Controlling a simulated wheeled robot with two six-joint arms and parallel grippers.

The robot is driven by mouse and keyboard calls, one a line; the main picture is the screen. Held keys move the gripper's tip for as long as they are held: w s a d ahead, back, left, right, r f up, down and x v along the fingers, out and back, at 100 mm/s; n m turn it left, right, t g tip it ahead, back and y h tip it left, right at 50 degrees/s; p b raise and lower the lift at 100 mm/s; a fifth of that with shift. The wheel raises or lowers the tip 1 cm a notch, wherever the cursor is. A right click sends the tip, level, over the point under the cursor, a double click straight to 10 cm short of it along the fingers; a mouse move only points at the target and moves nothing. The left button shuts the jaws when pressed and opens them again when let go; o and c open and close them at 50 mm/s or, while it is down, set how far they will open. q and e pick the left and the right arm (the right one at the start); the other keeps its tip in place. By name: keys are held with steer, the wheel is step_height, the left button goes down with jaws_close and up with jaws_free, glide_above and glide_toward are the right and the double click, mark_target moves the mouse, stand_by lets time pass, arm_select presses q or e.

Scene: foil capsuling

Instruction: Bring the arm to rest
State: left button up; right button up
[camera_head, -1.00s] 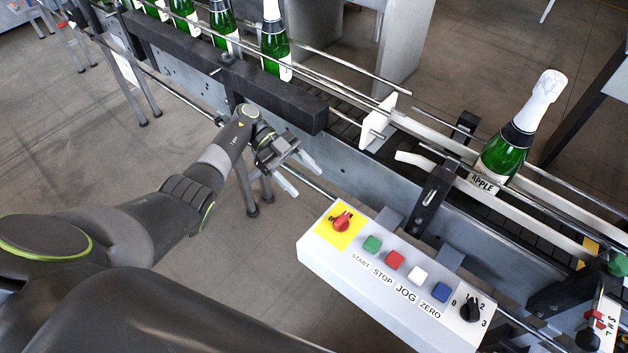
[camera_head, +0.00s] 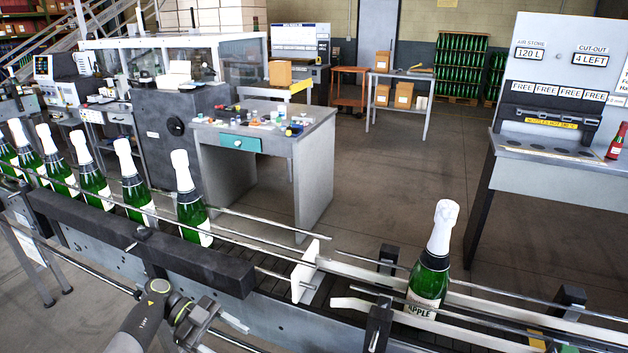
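My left arm comes in at the bottom left. Its gripper (camera_head: 207,331) is at the lower edge of the picture, in front of the near side of the conveyor. Its fingers are apart and I see nothing between them; their lower part is cut off by the picture edge. My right gripper is not in view. A green bottle with white foil on its neck (camera_head: 430,265) stands upright on the conveyor at the right, apart from my gripper. Several more foiled bottles (camera_head: 190,205) stand in a row on the conveyor at the left.
A dark guide block (camera_head: 150,240) and metal rails run along the conveyor close to my gripper. A white plate (camera_head: 306,270) stands across the belt.

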arm_select(q)
step_height(320, 180, down, 12)
steer(key=w+n+t+b, duration=0.1)
steer(key=n+t, duration=0.7)
steer(key=t, duration=0.5)
steer(key=s+a+f+n+t+y, duration=0.2)
steer(key=s+a+f+n+y, duration=0.25)
steer(key=f, duration=0.45)
steer(key=s+a+f+n+t+y, duration=0.1)
steer(key=s+a+f+n+y, duration=0.25)
steer(key=s+f+y, duration=0.35)
steer(key=s+a+f+n+g+y+b, duration=0.25)
steer(key=s+f+n+g, duration=0.2)
steer(key=s+f, duration=0.8)
steer(key=s+d+f+g, duration=0.1)
steer(key=s+f+g, duration=0.1)
steer(key=s, duration=0.8)
steer(key=s+d+f+n+g, duration=0.1)
steer(key=s+g, duration=0.4)
steer(key=s, duration=0.6)
step_height(320, 180, down, 2)
steer(key=shift+s+d+f+y+p, duration=0.1)
steer(key=shift+s+d+y+p, duration=0.2)
steer(key=shift+d, duration=0.3)
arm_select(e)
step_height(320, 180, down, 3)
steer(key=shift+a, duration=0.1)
arm_select(q)
steer(key=shift+n, duration=0.25)
